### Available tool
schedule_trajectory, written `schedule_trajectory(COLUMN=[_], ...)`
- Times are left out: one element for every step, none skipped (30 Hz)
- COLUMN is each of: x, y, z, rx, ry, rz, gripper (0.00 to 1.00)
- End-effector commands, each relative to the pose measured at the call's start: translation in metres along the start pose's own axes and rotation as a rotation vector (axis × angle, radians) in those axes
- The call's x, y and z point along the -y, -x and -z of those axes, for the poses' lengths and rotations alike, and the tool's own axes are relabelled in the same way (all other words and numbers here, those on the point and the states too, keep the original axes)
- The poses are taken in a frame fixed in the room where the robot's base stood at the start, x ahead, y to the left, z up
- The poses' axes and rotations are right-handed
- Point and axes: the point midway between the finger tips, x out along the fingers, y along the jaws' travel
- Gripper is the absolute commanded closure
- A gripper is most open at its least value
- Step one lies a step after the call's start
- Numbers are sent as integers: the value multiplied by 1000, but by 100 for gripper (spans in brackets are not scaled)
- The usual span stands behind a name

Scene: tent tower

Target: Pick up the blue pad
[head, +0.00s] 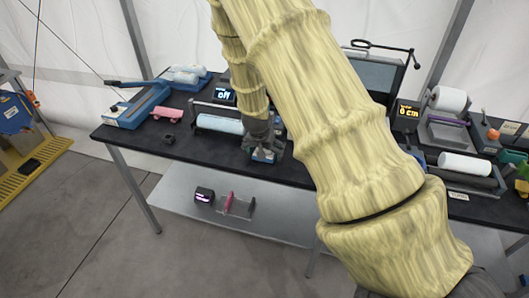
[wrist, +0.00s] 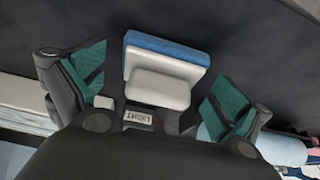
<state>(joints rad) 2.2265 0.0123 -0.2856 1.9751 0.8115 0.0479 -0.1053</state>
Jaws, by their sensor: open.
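The blue pad (wrist: 168,45) lies on the dark table top in the wrist view, with a white block (wrist: 158,85) on the near side of it. A small "LIGHT" label (wrist: 137,117) shows just below the block. My gripper (wrist: 157,86) is open, with one green-lined finger on each side of the block and pad and visible gaps to both. In the head view my gripper (head: 263,146) points down at the table's front edge, and a bit of the blue pad (head: 263,156) shows beneath it, mostly hidden by the fingers.
My arm hides the table's middle right. A lower shelf (head: 270,218) holds a small black device (head: 204,196).

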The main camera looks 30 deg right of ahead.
Motion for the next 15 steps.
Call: schedule_trajectory(x=[0, 0, 0, 0, 0, 0, 0, 0, 0, 0, 0, 0, 0, 0, 0], y=[-2, -2, -2, -3, -3, -3, -3, -3, -2, -2, -2, -2, -2, -2, -2], z=[0, 0, 0, 0, 0, 0, 0, 0, 0, 0, 0, 0, 0, 0, 0], rx=[1, 1, 1, 0, 0, 0, 0, 0, 0, 0, 0, 0, 0, 0, 0], ry=[0, 0, 0, 0, 0, 0, 0, 0, 0, 0, 0, -1, -1, -1, -1], rz=[0, 0, 0, 0, 0, 0, 0, 0, 0, 0, 0, 0, 0, 0, 0], gripper=[0, 0, 0, 0, 0, 0, 0, 0, 4, 9, 15, 22, 27, 33, 40])
